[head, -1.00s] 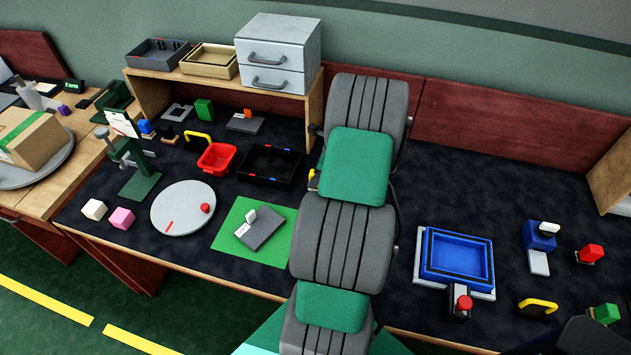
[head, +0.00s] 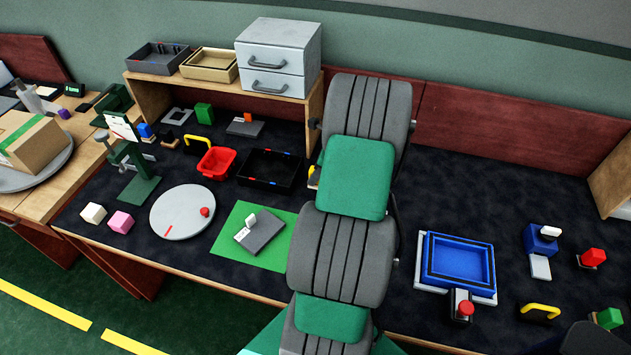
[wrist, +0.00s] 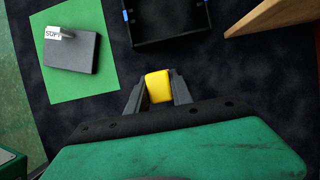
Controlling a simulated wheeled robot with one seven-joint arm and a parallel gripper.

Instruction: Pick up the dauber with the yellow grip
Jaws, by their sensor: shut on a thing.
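The yellow grip (wrist: 158,87) of the dauber is between the two fingers of my gripper (wrist: 159,92) in the wrist view. The fingers are shut on it, one on each side. The dauber's lower part is hidden, so I cannot tell whether it touches the dark mat. In the head view my arm hides the gripper and most of the dauber; only a small yellow patch (head: 312,181) shows at the arm's left edge.
A black tray (head: 270,169) and a green sheet (head: 226,246) with a grey block (head: 263,232) lie left of my arm. A wooden shelf (head: 316,109) stands behind. A blue tray (head: 459,263) is to the right. Yellow-handled black items (head: 197,143) (head: 540,310) lie on both sides.

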